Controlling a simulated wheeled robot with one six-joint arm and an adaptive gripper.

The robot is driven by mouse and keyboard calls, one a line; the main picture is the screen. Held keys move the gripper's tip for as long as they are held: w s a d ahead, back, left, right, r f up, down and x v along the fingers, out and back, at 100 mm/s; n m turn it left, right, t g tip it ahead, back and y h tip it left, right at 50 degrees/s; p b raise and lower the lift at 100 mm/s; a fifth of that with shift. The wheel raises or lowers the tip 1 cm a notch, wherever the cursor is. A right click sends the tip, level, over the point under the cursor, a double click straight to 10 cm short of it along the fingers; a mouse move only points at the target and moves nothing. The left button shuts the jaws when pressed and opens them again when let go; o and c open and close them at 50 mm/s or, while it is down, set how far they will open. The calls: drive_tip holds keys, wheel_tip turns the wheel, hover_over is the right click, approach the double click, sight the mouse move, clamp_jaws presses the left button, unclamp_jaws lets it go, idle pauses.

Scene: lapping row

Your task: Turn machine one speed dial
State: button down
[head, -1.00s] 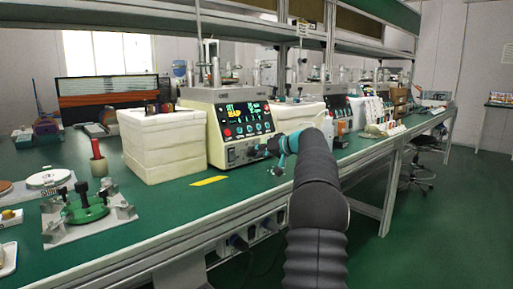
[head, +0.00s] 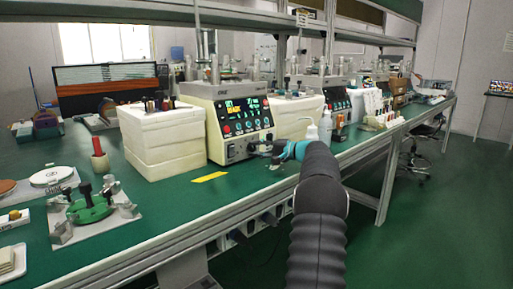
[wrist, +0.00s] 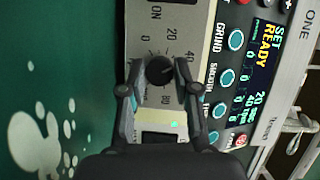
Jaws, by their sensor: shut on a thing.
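The speed dial (wrist: 159,71) is a small dark round knob on the cream lower strip of machine one (head: 241,128), with numbers printed around it. In the wrist view, the two fingertips of my gripper (wrist: 159,68) sit on either side of the knob and are shut on it. A light mark shows on the knob; its exact setting is hard to read. In the head view, my gripper (head: 277,151) is at the lower right of the machine's front, and the knob is hard to make out there. The display (wrist: 265,60) reads "SET READY".
White foam blocks (head: 160,140) stand left of the machine. A yellow strip (head: 209,177) lies on the green bench in front. A white bottle (head: 326,124) stands to the right. A green fixture (head: 90,208) sits at the front left.

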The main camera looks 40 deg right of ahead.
drive_tip(key=shift+m, duration=0.5)
drive_tip(key=c, duration=0.9)
unclamp_jaws()
drive_tip(key=shift+o, duration=0.2)
drive_tip(key=v, duration=1.2)
drive_tip(key=shift+f, duration=0.25)
